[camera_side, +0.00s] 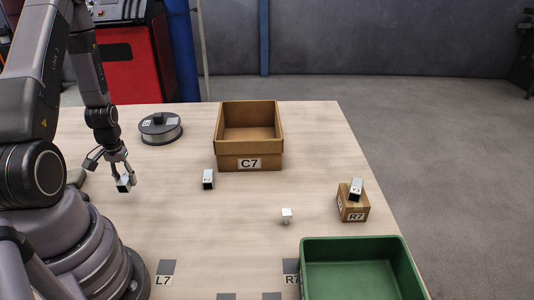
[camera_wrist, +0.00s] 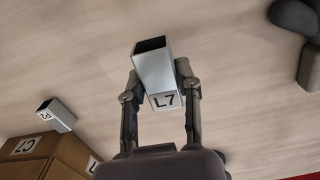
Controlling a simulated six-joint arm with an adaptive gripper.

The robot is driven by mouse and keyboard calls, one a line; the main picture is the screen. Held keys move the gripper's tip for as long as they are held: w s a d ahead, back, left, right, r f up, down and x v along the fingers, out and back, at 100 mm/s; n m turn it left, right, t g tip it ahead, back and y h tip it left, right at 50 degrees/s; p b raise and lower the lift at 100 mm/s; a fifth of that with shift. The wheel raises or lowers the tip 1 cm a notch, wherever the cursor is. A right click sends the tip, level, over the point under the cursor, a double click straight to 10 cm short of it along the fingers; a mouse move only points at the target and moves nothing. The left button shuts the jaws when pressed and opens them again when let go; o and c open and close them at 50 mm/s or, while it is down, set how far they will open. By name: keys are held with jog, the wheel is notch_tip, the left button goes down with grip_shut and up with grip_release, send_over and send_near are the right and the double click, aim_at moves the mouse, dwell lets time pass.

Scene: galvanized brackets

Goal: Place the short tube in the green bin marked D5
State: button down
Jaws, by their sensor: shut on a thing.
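A square metal tube labelled L7 (camera_wrist: 153,72) is between the fingers of my gripper (camera_wrist: 160,92), which is shut on it. Its open end faces up and away from the fingers in the wrist view. In the side view the held tube (camera_side: 124,184) hangs below my gripper (camera_side: 121,174) at the left of the table; whether it touches the table I cannot tell. The green bin (camera_side: 350,243) stands at the front right, cut off by the lower edge. It looks empty where I see inside. No D5 mark shows.
A brown bin C7 (camera_side: 249,163) stands mid-back, with a spool (camera_side: 160,129) to its left. A tube P2 (camera_side: 208,179) stands in front. A small pale block (camera_side: 286,215) lies centre right. The left-centre table is mostly clear.

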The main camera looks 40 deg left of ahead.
jog(key=r, duration=0.4)
jog(key=shift+w+d, duration=0.1)
jog(key=shift+w, duration=0.15)
jog(key=w+d+r+m, duration=0.1)
jog(key=w+d+m, duration=0.5)
jog(key=d, duration=0.5)
jog(key=w+d+r+m, duration=0.2)
jog(key=w+d+m, duration=0.2)
jog(key=w+d, duration=0.55)
jog(key=s+d+r+m, duration=0.1)
jog(key=s+d+m, duration=0.35)
jog(key=d, duration=0.85)
jog(key=s+d+r+m, duration=0.1)
jog(key=s+d+m, duration=0.3)
jog(key=d, duration=0.9)
send_over(338, 293)
jog(key=shift+n, duration=0.25)
jog(key=f, duration=0.8)
jog(key=shift+s+a+f, duration=0.35)
jog(key=shift+f, duration=0.05)
jog(key=shift+w+d+f, duration=0.25)
jog(key=shift+f, duration=0.15)
jog(key=shift+w+d+f, duration=0.1)
jog(key=shift+f, duration=1.5)
